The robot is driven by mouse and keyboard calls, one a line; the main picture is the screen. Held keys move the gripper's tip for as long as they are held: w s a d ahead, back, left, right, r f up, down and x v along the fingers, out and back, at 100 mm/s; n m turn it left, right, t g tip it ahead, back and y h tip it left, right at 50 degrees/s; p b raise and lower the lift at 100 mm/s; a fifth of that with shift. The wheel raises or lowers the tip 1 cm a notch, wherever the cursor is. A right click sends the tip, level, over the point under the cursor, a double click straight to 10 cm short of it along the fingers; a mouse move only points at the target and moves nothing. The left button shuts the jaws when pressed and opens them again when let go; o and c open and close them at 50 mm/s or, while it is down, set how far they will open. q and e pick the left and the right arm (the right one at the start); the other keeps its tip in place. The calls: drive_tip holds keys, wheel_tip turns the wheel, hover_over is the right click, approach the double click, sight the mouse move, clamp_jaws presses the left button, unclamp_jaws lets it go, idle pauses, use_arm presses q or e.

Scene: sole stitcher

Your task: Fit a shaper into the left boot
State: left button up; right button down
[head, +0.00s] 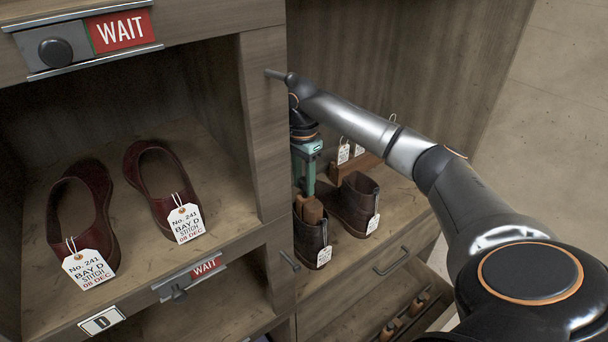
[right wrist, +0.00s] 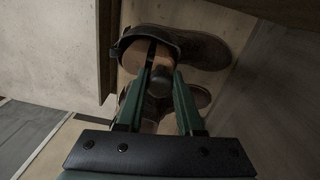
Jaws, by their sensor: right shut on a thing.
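Two dark brown boots stand in the lower right bay. The left boot (head: 311,240) has a wooden shaper (head: 312,211) in its opening, with the top of the shaper standing above the collar. My right gripper (head: 306,192) reaches down from above, shut on the shaper. In the right wrist view, its green fingers (right wrist: 160,85) close around the shaper's dark knob, with the shaper's wood (right wrist: 136,56) inside the boot's collar (right wrist: 150,32). How deep the shaper sits is hidden. The right boot (head: 357,203) stands beside it, tagged. My left gripper is not in view.
A wooden divider (head: 265,130) stands close left of my right gripper. Dark red shoes (head: 160,185) sit in the left bay under a WAIT sign (head: 122,31). Below the boots, an open drawer (head: 345,330) holds more wooden shapers (head: 404,316).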

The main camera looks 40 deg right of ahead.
drive_tip(key=shift+s+f, duration=0.1)
drive_tip(key=shift+f, duration=1.35)
drive_tip(key=shift+c, duration=2.3)
unclamp_jaws()
drive_tip(key=r, duration=1.2)
drive_tip(key=shift+w+r+p, duration=0.25)
drive_tip(key=shift+r+p, duration=0.05)
drive_tip(key=shift+p, duration=0.05)
drive_tip(key=shift+s+f, duration=0.1)
